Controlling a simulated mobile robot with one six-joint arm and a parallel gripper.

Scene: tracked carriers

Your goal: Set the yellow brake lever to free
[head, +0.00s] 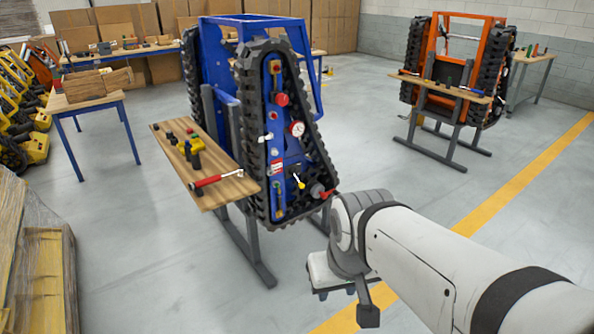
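The yellow brake lever (299,181) is a short lever with a pale tip, low on the blue side panel (291,160) of the near tracked carrier. It leans up and to the left from its pivot. My arm reaches in from the lower right, and its bent joint is just right of and below the panel. My gripper seems to be the pale block with dark parts (320,272) below that joint, partly covered by the arm. It is apart from the lever. I cannot make out its fingers or anything held.
The panel also bears a red knob (282,99), a dial gauge (297,128) and a dark round knob (318,191) close to my arm. A wooden shelf (215,192) with a red-handled tool juts out left. An orange carrier (432,60) stands back right. Open floor lies between.

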